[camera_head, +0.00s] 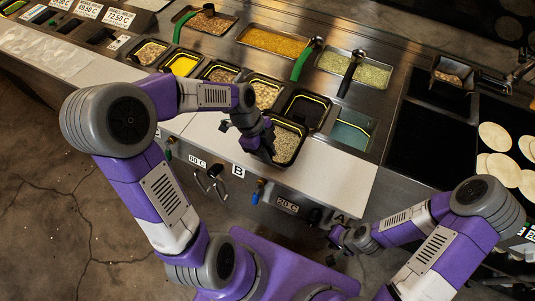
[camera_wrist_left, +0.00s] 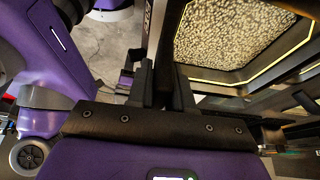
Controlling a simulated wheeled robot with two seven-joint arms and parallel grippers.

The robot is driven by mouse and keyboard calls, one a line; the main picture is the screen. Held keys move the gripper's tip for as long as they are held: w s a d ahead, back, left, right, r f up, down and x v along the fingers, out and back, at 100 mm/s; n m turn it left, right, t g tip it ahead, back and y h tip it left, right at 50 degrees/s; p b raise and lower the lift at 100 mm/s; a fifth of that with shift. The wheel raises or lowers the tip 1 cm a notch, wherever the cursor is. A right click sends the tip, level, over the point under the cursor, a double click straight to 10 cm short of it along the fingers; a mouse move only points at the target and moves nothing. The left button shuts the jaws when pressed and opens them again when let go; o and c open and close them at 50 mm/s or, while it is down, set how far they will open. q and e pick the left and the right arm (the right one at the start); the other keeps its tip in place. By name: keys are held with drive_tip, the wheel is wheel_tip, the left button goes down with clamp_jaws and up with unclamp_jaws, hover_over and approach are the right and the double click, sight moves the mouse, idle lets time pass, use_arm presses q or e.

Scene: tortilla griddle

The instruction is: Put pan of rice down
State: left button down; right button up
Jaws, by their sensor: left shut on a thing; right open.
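The pan of rice (camera_head: 287,142) is a dark rectangular pan with a yellow line around its inside, filled with pale grains. It is over the inner edge of the white counter, in front of the row of wells. My left gripper (camera_head: 268,142) is shut on the pan's left side. In the left wrist view its fingers (camera_wrist_left: 166,85) are beside the pan's dark wall, and the rice (camera_wrist_left: 225,32) shows at top right. I cannot tell whether the pan's underside touches anything. My right gripper (camera_head: 343,240) is open and empty, low in front of the counter.
Behind the pan are a dark, empty-looking pan (camera_head: 306,108) and a teal well (camera_head: 351,134). Several filled pans, such as a yellow one (camera_head: 182,64), stand to the left. The white counter (camera_head: 325,177) is bare to the right. Tortillas (camera_head: 495,137) lie on a dark griddle at far right.

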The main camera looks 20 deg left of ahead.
use_arm(q)
drive_tip(key=shift+f, duration=0.75)
drive_tip(key=c, duration=1)
unclamp_jaws()
drive_tip(key=shift+r, duration=0.2)
drive_tip(key=p+v, duration=0.1)
drive_tip(key=v, duration=1)
drive_tip(key=shift+a+r+p, duration=0.15)
drive_tip(key=shift+r+p, duration=0.25)
